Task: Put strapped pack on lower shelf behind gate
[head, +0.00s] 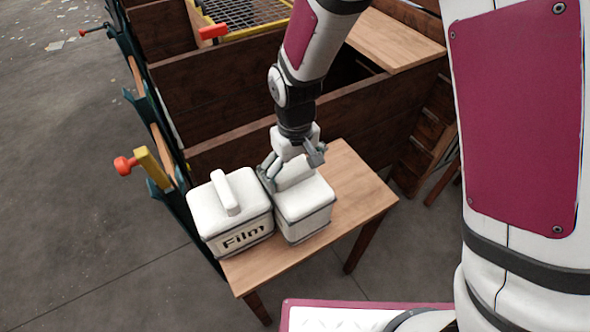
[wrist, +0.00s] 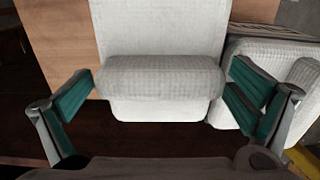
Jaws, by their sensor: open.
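Two white packs with raised handles stand side by side on a small wooden table. The left pack (head: 230,222) is marked "Film". The right pack (head: 305,211) is plain on its visible sides and is below my gripper (head: 292,170). I cannot tell which is the strapped pack. In the wrist view, my open gripper (wrist: 160,88) has a finger on each side of the right pack's padded handle (wrist: 160,76). The right finger is close to the handle's end; contact is unclear. The lower shelf and gate cannot be clearly made out.
The wooden table (head: 345,195) has bare top to the right of the packs. Dark wooden panels (head: 240,148) stand behind it. A green frame with red-knobbed yellow lever (head: 152,168) stands at left. A wire-mesh tray (head: 245,12) is at the back.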

